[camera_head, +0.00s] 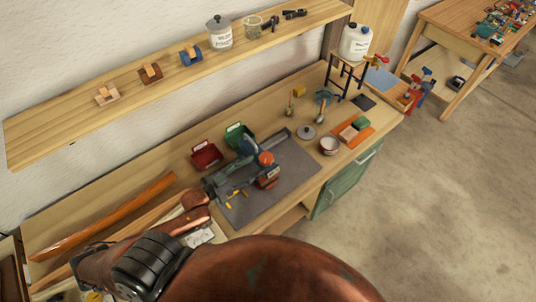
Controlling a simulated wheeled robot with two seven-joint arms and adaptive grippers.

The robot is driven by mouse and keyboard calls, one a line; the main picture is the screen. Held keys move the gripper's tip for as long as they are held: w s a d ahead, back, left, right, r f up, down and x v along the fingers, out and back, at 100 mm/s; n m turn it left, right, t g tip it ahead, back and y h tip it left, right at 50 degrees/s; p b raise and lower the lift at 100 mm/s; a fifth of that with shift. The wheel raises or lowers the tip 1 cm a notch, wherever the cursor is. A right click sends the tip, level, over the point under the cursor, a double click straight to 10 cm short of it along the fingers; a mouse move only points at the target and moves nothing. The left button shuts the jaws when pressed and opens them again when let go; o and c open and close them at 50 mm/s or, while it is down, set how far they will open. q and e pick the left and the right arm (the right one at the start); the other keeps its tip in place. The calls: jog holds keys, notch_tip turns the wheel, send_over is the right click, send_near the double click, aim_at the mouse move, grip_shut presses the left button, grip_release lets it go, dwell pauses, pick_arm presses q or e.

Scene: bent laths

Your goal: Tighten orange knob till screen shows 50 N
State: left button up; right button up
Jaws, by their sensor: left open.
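The orange knob (266,158) sits on top of a dark grey clamp device (236,178) on the grey mat (290,178). A small reddish-brown block (268,178) is just below the knob; I cannot tell whether it carries the screen, and no reading is legible. My left gripper (205,207), copper-coloured, reaches in from the lower left to the near-left end of the device. It is open, apart from the knob; whether it touches the device is unclear. My right gripper cannot be made out.
A red bin (206,154) and a green bin (239,136) stand behind the device. Long orange laths (105,217) lie at the left. A bowl (329,146) and a grey lid (306,132) are to the right. A wall shelf (120,112) runs above the bench.

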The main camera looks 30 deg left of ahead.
aim_at(259, 161)
pick_arm(q)
jog(key=p+x, duration=0.1)
jog(key=x, duration=0.4)
jog(key=shift+w+d+r, duration=0.1)
jog(key=shift+w+d, duration=0.1)
jog(key=shift+w, duration=0.05)
jog(key=shift+w+d, duration=0.1)
jog(key=shift+w, duration=0.25)
jog(key=c, duration=0.9)
jog(key=m+h+b, duration=0.1)
jog(key=b, duration=0.1)
jog(key=g+h+b, duration=0.1)
jog(key=b, duration=0.1)
jog(key=shift+f+m, duration=0.25)
jog(key=shift+m, duration=0.15)
jog(key=shift+r+m+g+h+b, duration=0.1)
jog(key=shift+m+g+h+b, duration=0.3)
jog(key=shift+g+h+b, duration=0.3)
pick_arm(e)
jog(key=s+f, duration=0.1)
jog(key=f, duration=0.2)
jog(key=s+f, duration=0.1)
jog(key=shift+s+d+f, duration=0.1)
jog(key=shift+s+f, duration=0.1)
jog(key=shift+s, duration=0.15)
pick_arm(q)
jog(key=shift+r, duration=0.1)
